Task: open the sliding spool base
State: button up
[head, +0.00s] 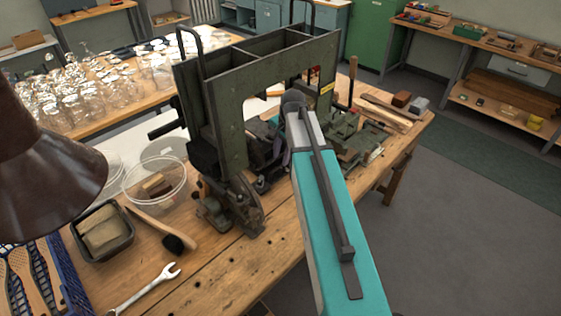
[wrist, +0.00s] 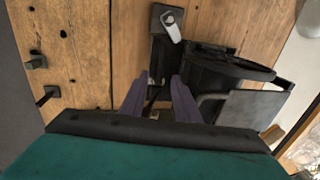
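The dark green tufting machine (head: 222,125) stands on the wooden bench, with a tall frame over its lower works. My gripper is mostly hidden behind my teal arm in the head view, low at the machine. In the wrist view my gripper (wrist: 157,82) has two purple fingers standing apart, with nothing clearly held. A narrow dark metal piece (wrist: 158,61) lies between and beyond the fingertips, with a pale metal peg (wrist: 171,25) at its far end. A dark round part (wrist: 230,63) is just right of the fingers. I cannot tell which part is the spool base.
A grey plate (wrist: 252,107) is close on the right of my fingers. Bare bench (wrist: 80,50) lies to their left, with small dark fittings (wrist: 37,62).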

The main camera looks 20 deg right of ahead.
aim_at(279, 166)
jog(key=shift+w+a+f+p, duration=0.1)
jog(key=shift+w+f+p, duration=0.15)
jog(key=shift+f, duration=0.8)
jog(key=shift+w+a+f+p, duration=0.1)
jog(key=shift+f+p, duration=0.1)
jog(key=shift+f, duration=0.8)
grip_shut()
